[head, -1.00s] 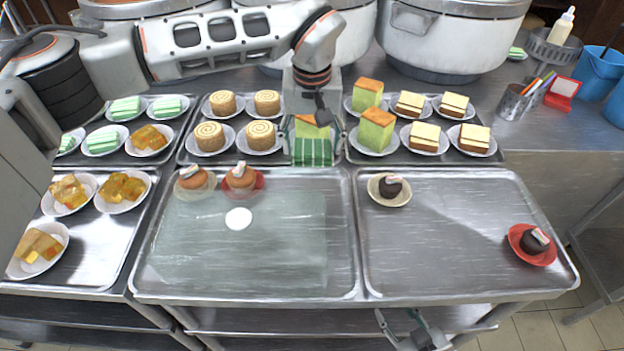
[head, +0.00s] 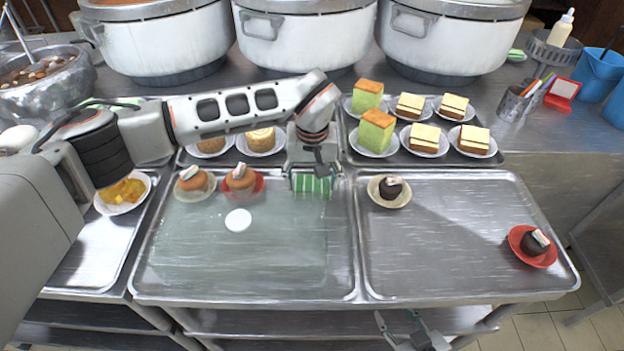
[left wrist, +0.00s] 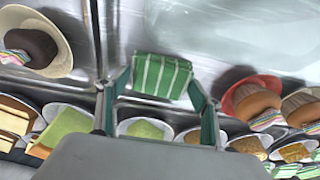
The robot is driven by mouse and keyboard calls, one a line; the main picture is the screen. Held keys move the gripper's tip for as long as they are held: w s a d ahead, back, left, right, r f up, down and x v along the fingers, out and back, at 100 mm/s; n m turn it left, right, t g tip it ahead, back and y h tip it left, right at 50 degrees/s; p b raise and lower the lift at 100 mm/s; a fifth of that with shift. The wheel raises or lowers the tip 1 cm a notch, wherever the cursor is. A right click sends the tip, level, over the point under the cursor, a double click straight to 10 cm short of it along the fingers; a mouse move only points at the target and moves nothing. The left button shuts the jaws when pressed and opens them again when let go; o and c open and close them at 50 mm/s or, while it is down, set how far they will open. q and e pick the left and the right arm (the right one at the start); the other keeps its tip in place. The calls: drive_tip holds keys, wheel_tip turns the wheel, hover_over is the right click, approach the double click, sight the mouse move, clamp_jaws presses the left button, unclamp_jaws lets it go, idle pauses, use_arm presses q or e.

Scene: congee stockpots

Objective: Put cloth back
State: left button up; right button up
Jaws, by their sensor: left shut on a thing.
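The cloth (head: 312,185) is green with white stripes. It is held by my left gripper (head: 311,178) near the back edge of the front trays, where the left and right ones meet. In the left wrist view the folded cloth (left wrist: 161,77) sits at the tips of my left gripper (left wrist: 160,88). Whether it touches the tray is hard to tell. My right gripper (head: 405,332) is low at the bottom of the head view, in front of the table, with its fingers apart and nothing between them.
Two brown cakes, one on a red plate (head: 259,190), stand just left of the cloth. A dark cake (head: 391,185) stands to its right. The left front tray holds a pale translucent sheet (head: 240,255) with a white disc (head: 238,219). Large pots (head: 305,35) line the back.

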sight(312, 189)
use_arm(q)
drive_tip(key=shift+f, duration=0.15)
drive_tip(key=o, duration=1)
drive_tip(key=r, duration=0.4)
drive_tip(key=s+r, duration=0.1)
drive_tip(key=r, duration=0.7)
drive_tip(key=shift+s+r, duration=0.1)
drive_tip(key=shift+s, duration=0.3)
